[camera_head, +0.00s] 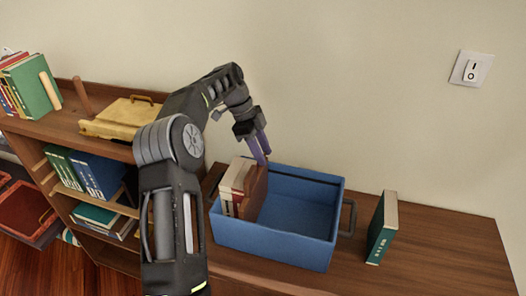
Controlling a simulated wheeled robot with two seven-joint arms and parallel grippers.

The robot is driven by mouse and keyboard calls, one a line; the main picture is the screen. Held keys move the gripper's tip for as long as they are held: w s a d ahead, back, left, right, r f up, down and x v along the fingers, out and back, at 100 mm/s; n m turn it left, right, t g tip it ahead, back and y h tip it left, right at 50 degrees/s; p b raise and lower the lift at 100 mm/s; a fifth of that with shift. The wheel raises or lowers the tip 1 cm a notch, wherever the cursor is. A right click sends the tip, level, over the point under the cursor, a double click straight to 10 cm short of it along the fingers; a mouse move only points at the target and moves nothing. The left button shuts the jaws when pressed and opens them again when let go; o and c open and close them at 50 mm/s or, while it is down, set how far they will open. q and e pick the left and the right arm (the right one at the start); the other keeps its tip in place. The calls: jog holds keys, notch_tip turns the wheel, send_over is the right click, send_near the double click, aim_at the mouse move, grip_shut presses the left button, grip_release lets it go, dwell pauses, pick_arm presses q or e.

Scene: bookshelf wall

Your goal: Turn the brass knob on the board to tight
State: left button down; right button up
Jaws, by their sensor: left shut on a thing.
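No brass knob shows; my fingers or the angle may hide it. A brown wooden board (258,190) stands upright in a blue open box (275,247), beside several books (234,180) at the box's left end. My left gripper (263,151) points down from above, its purple fingers close together. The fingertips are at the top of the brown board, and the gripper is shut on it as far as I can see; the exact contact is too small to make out. My right gripper is not in view.
A green book (382,228) stands right of the box on the wooden top (445,245). A yellow case (122,118) and books (33,83) sit on the shelf top at left. The box's right half is empty.

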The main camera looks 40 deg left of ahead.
pick_arm(q)
jog(key=c, duration=0.9)
grip_release()
jog(key=shift+s+a+f, duration=0.1)
jog(key=shift+a+f, duration=0.05)
jog(key=shift+a, duration=0.15)
